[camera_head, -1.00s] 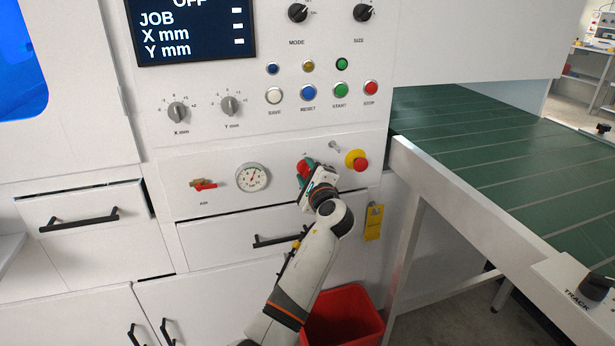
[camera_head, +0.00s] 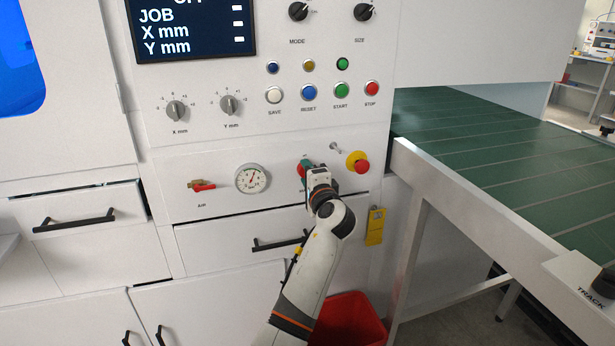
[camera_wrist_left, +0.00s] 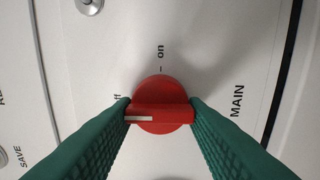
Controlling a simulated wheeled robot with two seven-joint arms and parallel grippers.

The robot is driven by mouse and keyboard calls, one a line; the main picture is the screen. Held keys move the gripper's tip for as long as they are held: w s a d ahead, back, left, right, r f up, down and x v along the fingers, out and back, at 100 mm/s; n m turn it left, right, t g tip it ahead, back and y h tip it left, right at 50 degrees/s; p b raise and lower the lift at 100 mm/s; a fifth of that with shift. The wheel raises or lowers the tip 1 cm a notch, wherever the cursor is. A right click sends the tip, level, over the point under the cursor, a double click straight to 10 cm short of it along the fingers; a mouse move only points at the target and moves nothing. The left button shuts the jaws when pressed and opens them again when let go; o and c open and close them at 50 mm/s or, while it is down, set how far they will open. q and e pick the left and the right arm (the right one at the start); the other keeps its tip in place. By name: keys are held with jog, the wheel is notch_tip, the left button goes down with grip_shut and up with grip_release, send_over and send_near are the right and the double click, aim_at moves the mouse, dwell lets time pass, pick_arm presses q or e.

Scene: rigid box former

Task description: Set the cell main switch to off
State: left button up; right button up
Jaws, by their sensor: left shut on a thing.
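The main switch is a round red knob with a raised grip bar, and it fills the middle of the left wrist view (camera_wrist_left: 160,88). A white line on the bar points left, toward a partly covered label ending in "ff"; the "on" mark is above the knob. My left gripper (camera_wrist_left: 161,114) has its green fingers shut on the two ends of the bar. In the head view my left gripper (camera_head: 306,170) is at the lower panel and hides most of the red switch (camera_head: 301,170). My right gripper is not in view.
A red and yellow stop button (camera_head: 360,165) sits just right of my gripper, with a small key-like knob (camera_head: 335,147) above. A pressure gauge (camera_head: 251,178) and red air valve (camera_head: 203,187) are to the left. A drawer handle (camera_head: 280,242) is below.

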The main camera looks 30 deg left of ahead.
pick_arm(q)
jog(key=shift+f, duration=0.1)
jog(key=o, duration=1)
jog(key=shift+c, duration=0.2)
jog(key=v, duration=1.2)
jog(key=shift+p, duration=0.45)
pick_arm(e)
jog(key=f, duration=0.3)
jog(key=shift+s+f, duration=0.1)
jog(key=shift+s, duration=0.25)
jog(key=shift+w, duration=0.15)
